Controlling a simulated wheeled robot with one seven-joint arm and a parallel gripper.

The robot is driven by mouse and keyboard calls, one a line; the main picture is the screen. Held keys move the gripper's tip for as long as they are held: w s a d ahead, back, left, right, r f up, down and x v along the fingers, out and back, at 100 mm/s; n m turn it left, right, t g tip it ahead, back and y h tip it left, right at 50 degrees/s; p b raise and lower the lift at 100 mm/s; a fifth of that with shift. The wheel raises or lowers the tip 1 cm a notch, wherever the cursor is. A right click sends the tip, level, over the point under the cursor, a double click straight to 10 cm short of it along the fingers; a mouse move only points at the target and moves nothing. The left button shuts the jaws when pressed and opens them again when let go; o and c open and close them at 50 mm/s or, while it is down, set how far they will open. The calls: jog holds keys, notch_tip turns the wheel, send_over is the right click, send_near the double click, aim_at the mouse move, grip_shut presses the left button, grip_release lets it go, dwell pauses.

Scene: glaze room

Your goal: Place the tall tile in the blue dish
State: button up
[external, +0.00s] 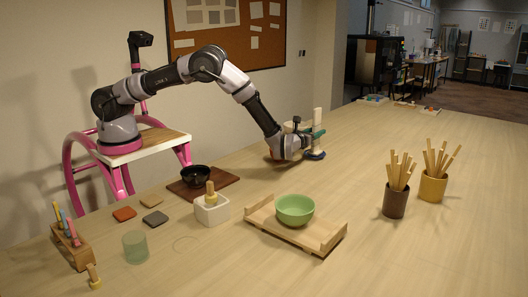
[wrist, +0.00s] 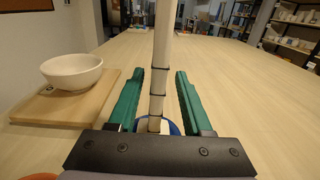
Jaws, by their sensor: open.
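The tall tile (external: 317,116) is a slim, pale upright piece; in the wrist view it (wrist: 162,50) rises between my fingers, with thin dark bands across it. The blue dish (external: 315,156) is low on the table under the tile. In the wrist view, part of its blue rim (wrist: 174,128) shows around the tile's foot, so the tile appears to stand in the dish. My gripper (external: 314,140) is open, its green fingers (wrist: 158,100) on either side of the tile with gaps visible. Most of the dish is hidden behind my gripper.
A white bowl (wrist: 72,70) sits on a wooden board (wrist: 60,108) left of my gripper. A green bowl (external: 295,208) on a wooden tray (external: 325,240), a white holder (external: 211,210) and stick-filled cups (external: 396,203) (external: 432,188) stand nearer the front.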

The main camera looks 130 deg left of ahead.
jog(key=d, duration=0.8)
jog(key=shift+s, duration=0.15)
jog(key=s+d+r+n+h, duration=0.4)
jog(key=s+d+r+n, duration=0.15)
jog(key=d+r, duration=0.45)
jog(key=s+d+r+n+h, duration=0.35)
jog(key=s+d+r, duration=0.35)
jog(key=r, duration=0.5)
jog(key=s+d+r+n+t+h, duration=0.1)
jog(key=s+d+r+t+h, duration=0.1)
jog(key=s+d, duration=0.4)
jog(key=s+d+r+n+t+h, duration=0.2)
jog(key=s+d, duration=0.4)
jog(key=d, duration=0.6)
jog(key=s+d+r+n+t+h, duration=0.1)
jog(key=s+d+r+t+h, duration=0.1)
jog(key=s+d, duration=0.4)
jog(key=d+t+h, duration=0.1)
jog(key=d+h, duration=0.1)
jog(key=d, duration=0.1)
jog(key=shift+s+d+r+n, duration=0.25)
jog(key=shift+r+n, duration=0.15)
jog(key=shift+h, duration=0.25)
